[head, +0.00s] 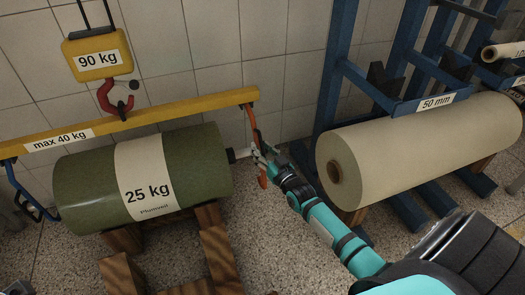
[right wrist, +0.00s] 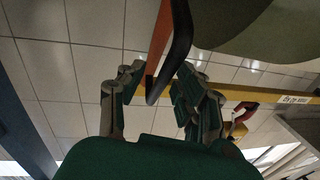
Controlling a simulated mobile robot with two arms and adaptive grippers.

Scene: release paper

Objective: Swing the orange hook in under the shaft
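The orange hook (head: 262,172) hangs from the right end of the yellow beam (head: 190,108), leaning to the right, just beyond the end of the shaft (head: 242,153). The shaft sticks out of the green 25 kg roll (head: 205,165). My right gripper (head: 262,157) is at the hook. The hook's lower bend is partly hidden in the head view. My left gripper is not in view.
A blue hook (head: 32,203) hangs at the beam's left end. The beam hangs from a red crane hook (head: 118,100) under a 90 kg block (head: 97,55). The green roll rests on wooden supports (head: 220,258). A beige roll (head: 430,150) and blue rack (head: 345,75) stand at right.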

